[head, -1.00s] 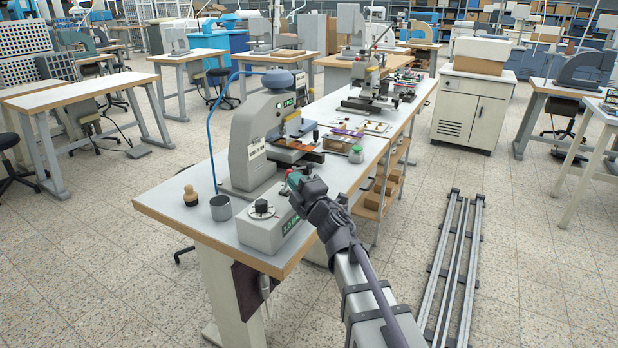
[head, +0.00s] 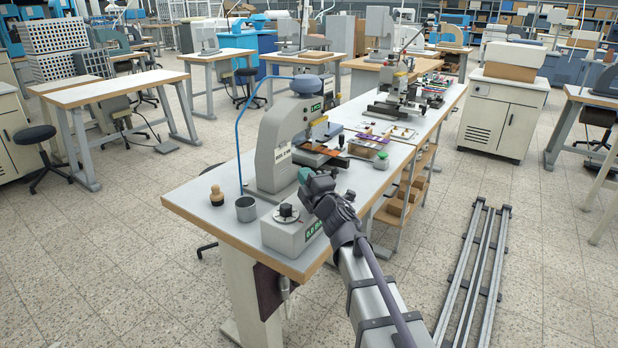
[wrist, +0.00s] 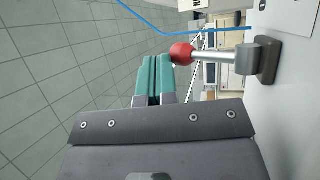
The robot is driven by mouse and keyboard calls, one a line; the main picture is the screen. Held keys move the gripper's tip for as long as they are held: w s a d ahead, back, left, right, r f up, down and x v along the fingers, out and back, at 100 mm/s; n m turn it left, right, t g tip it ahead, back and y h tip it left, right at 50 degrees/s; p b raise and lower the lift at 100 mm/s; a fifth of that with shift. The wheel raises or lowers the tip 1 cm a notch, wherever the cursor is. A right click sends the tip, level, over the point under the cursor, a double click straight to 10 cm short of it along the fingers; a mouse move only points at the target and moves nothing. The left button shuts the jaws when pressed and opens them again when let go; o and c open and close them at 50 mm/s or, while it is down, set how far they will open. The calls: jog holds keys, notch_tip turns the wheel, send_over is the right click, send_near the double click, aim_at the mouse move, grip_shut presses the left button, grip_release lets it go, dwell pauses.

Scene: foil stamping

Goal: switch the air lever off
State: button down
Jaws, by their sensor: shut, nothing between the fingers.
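The air lever shows in the wrist view as a red ball knob (wrist: 181,53) on a metal rod (wrist: 212,55). The rod runs right to a grey mount (wrist: 258,60) on a pale panel. My gripper (wrist: 157,58) has teal fingers, pressed together and empty. Its fingertips are just left of the red knob, which overlaps the right finger's edge; I cannot tell whether they touch. The lever cannot be made out there.
A control box (head: 292,236) with a black dial stands at the bench's (head: 215,225) near end. A metal cup (head: 246,208) and a wooden-handled stamp (head: 216,196) stand left of it. A blue hose (wrist: 150,22) crosses the wrist view. Floor rails (head: 478,265) lie at right.

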jog(key=shift+a, duration=0.1)
dwell(0.6)
jog(key=shift+s+r, duration=0.2)
jog(key=shift+r, duration=0.05)
jog(key=s+d+r+p, duration=0.4)
jog(key=s+r+p, duration=0.2)
jog(key=s, duration=0.5)
jog(key=shift+r+p, duration=0.2)
jog(key=shift+p, duration=0.25)
jog(key=shift+d, duration=0.15)
